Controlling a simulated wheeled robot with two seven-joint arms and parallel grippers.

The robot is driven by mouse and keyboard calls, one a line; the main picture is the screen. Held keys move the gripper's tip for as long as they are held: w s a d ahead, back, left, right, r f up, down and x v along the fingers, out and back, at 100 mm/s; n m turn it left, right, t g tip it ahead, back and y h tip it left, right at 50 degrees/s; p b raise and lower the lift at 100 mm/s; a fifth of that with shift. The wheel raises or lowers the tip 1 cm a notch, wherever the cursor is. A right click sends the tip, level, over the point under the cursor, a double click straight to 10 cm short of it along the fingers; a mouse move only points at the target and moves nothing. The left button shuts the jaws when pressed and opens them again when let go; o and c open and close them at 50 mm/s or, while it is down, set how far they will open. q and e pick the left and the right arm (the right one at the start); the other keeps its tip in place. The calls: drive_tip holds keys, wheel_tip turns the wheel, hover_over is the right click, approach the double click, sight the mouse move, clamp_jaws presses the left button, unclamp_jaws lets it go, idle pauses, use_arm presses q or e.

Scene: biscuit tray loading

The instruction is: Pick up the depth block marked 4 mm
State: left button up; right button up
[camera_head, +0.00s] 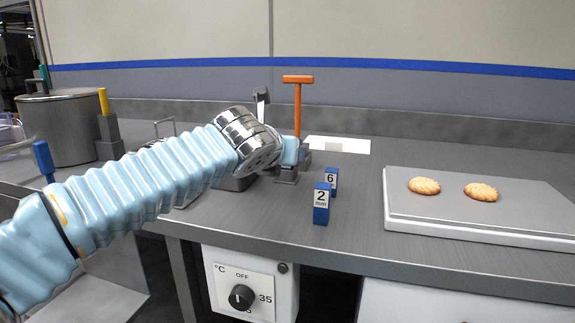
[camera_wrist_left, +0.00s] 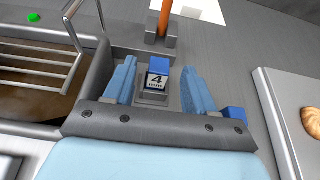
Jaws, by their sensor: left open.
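The 4 mm block (camera_wrist_left: 158,74) is blue with a white label reading 4 in the left wrist view. It sits at a grey metal fixture, in front of an orange post (camera_wrist_left: 165,18). My left gripper (camera_wrist_left: 157,66) is open, with one pale blue finger on each side of the block; I cannot tell whether either touches it. In the head view my left gripper (camera_head: 290,151) is in front of the orange T-handle (camera_head: 298,95), and the 4 mm block is hidden there. My right gripper is not in view.
A blue block marked 2 mm (camera_head: 321,204) and one marked 6 (camera_head: 331,180) stand right of my left gripper. A tray (camera_head: 440,215) with two biscuits lies further right. A metal pot (camera_head: 62,130) stands at the far left. A wire handle (camera_wrist_left: 72,45) is left of the fingers.

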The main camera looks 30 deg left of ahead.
use_arm(q)
drive_tip(key=x, duration=0.5)
drive_tip(key=shift+s, duration=0.1)
clamp_jaws()
